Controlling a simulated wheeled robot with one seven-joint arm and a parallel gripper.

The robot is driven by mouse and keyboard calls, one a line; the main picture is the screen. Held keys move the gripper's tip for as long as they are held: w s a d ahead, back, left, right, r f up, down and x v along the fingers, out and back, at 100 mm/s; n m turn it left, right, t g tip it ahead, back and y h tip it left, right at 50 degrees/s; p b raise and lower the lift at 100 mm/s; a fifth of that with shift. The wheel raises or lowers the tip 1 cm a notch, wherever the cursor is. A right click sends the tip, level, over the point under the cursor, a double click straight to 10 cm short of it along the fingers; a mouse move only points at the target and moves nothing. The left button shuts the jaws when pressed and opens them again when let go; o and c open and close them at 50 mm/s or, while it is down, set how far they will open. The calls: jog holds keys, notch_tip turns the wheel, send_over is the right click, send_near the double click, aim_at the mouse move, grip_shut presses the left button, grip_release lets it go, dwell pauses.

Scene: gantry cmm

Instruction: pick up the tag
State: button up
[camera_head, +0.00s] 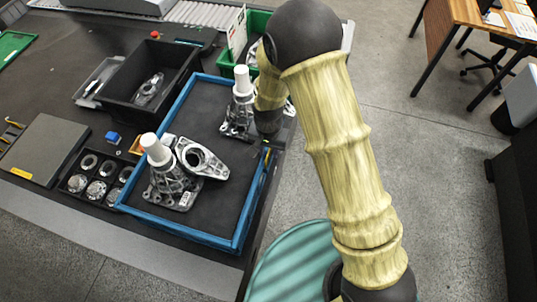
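I cannot tell for sure which thing is the tag. A white card (237,36) with small green marks stands upright at the green bin at the back. My arm reaches up from the lower right and bends down at the right edge of the blue-rimmed tray. My gripper (266,146) is small and dark there, mostly hidden by my wrist. I cannot see whether its fingers are apart or hold anything.
The blue-rimmed tray (236,247) holds metal castings (172,185) with white cylinders on top. A black box (118,86) with a metal part stands behind it. A black tray of round parts (77,183), a blue block (112,137) and the grey plate (40,150) lie left. The tray's front right is bare.

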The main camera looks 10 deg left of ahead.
dwell(0.4)
grip_shut()
jog(key=shift+r, duration=0.1)
notch_tip(320, 180, up, 10)
jog(key=b, duration=0.1)
jog(key=shift+b, duration=0.3)
dwell(0.7)
notch_tip(320, 180, up, 4)
jog(key=p, duration=0.4)
send_over(269, 152)
jog(key=shift+a+r, duration=0.1)
jog(key=shift+r, duration=0.1)
dwell(0.3)
